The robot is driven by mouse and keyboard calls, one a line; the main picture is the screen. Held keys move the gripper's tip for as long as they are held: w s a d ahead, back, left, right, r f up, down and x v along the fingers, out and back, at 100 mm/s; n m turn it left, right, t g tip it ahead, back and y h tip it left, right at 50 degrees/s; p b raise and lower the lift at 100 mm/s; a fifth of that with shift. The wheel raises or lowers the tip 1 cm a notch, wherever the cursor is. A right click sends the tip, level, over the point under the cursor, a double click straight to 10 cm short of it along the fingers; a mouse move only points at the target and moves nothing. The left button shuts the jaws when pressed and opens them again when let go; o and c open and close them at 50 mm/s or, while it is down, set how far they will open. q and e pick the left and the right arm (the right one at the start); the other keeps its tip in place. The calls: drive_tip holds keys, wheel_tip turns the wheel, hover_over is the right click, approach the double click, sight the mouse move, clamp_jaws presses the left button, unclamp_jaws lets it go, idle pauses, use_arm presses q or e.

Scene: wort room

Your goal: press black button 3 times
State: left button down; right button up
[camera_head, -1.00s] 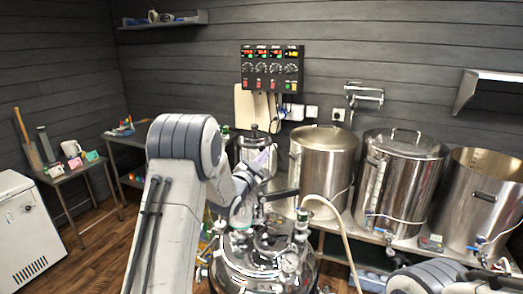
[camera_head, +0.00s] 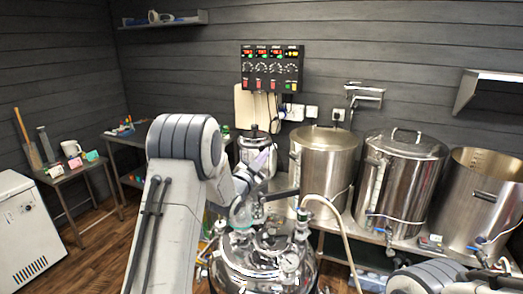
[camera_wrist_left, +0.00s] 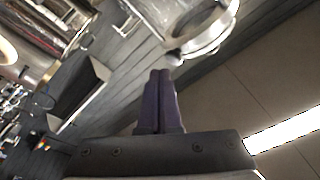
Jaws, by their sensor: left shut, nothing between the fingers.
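A black control panel (camera_head: 272,69) with lit displays, a row of knobs and red, yellow and green switches hangs on the back wall. I cannot make out a separate black button in either view. A round steel rim (camera_wrist_left: 205,38) shows beyond the fingertips. My right arm shows only at the lower right; its gripper is out of view.
Large steel kettles (camera_head: 402,178) line the bench on the right. A cutting board (camera_head: 243,104) and wall sockets (camera_head: 311,112) are below the panel. Open floor lies at left.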

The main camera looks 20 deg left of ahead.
idle(0.3)
use_arm(q)
drive_tip(key=shift+w+a+b, duration=0.3)
drive_tip(key=shift+w+b, duration=0.05)
drive_tip(key=shift+b, duration=0.1)
drive_tip(key=shift+w+a, duration=0.35)
idle(0.7)
drive_tip(key=shift+b, duration=0.4)
drive_tip(key=shift+s+d+b, duration=0.5)
drive_tip(key=shift+s+d, duration=0.1)
drive_tip(key=shift+s, duration=0.1)
